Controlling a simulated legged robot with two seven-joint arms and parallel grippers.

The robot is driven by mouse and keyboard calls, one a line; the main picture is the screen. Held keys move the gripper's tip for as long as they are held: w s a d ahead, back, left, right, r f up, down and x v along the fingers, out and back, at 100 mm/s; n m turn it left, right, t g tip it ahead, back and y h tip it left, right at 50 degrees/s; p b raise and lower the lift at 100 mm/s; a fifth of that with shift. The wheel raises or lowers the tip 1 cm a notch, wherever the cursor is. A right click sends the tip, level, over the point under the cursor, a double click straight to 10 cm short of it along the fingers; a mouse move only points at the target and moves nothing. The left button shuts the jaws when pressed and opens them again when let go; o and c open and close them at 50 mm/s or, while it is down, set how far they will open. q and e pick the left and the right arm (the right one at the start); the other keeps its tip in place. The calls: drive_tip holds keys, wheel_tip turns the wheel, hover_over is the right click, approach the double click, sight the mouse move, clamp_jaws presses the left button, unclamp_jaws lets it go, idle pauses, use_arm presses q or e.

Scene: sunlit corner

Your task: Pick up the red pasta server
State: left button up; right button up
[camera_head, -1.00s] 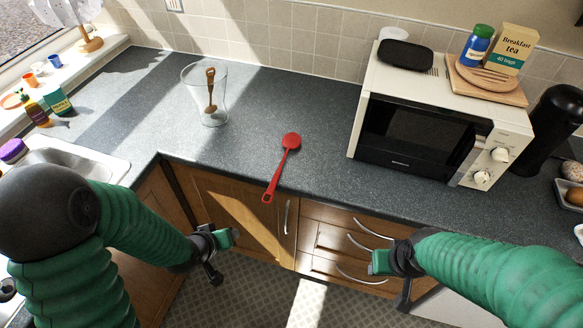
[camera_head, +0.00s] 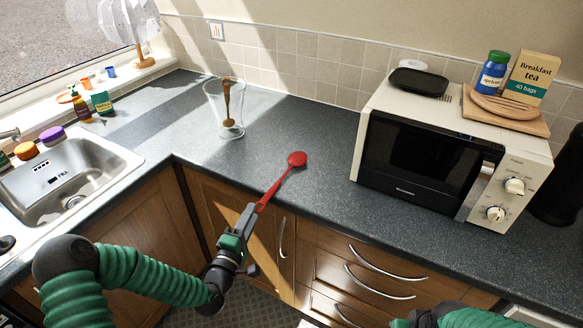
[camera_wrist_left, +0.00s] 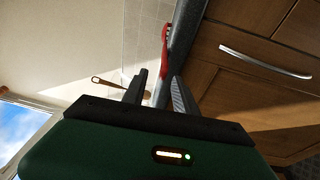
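The red pasta server (camera_head: 296,160) lies on the dark worktop left of the microwave. Its round head is toward the back and its handle points to the front edge. My left gripper (camera_head: 249,213) is at the handle's front end, by the worktop edge. In the left wrist view, its two fingers (camera_wrist_left: 160,88) stand apart, and the red server (camera_wrist_left: 163,65) shows beyond and between them. Whether the fingers touch the handle is not clear. My right gripper (camera_head: 425,319) is partly in view at the bottom edge, low and away from the server; its fingers are not clear.
A clear glass vase (camera_head: 226,112) holding a brown utensil stands behind and left of the server. A white microwave (camera_head: 430,150) stands to the right. The sink (camera_head: 75,180) is at the left. Wooden drawers with metal handles (camera_head: 375,270) are below the worktop.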

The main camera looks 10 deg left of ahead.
sight(260, 203)
use_arm(q)
drive_tip(key=shift+w+d+r, duration=0.1)
drive_tip(key=shift+w+d, duration=0.7)
drive_tip(key=shift+w, duration=0.15)
drive_tip(key=w, duration=0.1)
drive_tip(key=w+a, duration=0.1)
drive_tip(key=w, duration=0.2)
drive_tip(key=shift+w+a+f, duration=0.1)
drive_tip(key=shift+a+f, duration=0.2)
drive_tip(key=shift+a, duration=0.05)
drive_tip(key=shift+d+r, duration=0.15)
drive_tip(key=shift+d, duration=0.4)
drive_tip(key=c, duration=0.3)
drive_tip(key=shift+d, duration=0.25)
clamp_jaws()
drive_tip(key=shift+a, duration=0.55)
drive_tip(key=shift+d, duration=0.1)
use_arm(e)
drive_tip(key=shift+s, duration=0.1)
